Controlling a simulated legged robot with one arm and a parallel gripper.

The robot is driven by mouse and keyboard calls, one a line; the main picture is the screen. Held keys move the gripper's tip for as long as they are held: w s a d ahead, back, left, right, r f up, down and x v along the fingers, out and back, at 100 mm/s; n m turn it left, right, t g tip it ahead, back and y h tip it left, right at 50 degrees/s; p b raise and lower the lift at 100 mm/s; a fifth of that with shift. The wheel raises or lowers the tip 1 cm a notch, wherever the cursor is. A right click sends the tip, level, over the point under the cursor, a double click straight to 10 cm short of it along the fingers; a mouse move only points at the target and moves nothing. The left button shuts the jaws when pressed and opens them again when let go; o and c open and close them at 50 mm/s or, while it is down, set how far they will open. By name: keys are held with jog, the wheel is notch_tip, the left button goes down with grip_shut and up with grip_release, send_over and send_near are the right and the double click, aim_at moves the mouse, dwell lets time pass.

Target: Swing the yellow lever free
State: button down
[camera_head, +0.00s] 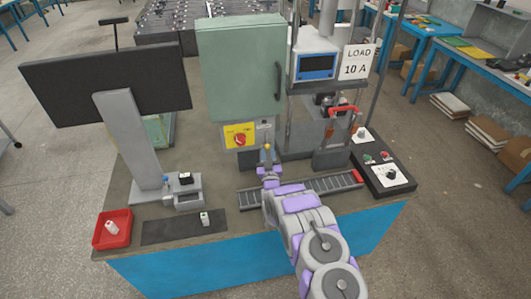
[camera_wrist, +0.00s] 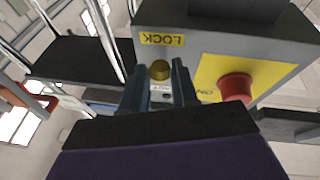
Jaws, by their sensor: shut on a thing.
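The yellow lever (camera_wrist: 160,70) shows only as a round, brass-yellow end below the LOCK label in the wrist view. Its small yellow tip (camera_head: 267,147) also shows in the head view, in front of the grey-green cabinet. My gripper (camera_head: 268,160) reaches up to it from the front of the bench. In the wrist view the two dark fingers (camera_wrist: 160,88) stand on either side of the yellow end, shut on it. The rest of the lever is hidden by the fingers, so I cannot tell its angle.
A red knob (camera_head: 240,139) on a yellow plate sits close beside my gripper. The cabinet (camera_head: 238,75) rises behind. A red-handled clamp (camera_head: 343,110) and a black control box (camera_head: 382,165) stand to the right. A monitor (camera_head: 105,82) and a red tray (camera_head: 112,229) are left.

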jog(key=shift+d+n, duration=0.1)
jog(key=shift+n, duration=0.3)
jog(key=c, duration=0.9)
grip_release()
jog(key=shift+o, duration=0.2)
jog(key=shift+f, duration=0.15)
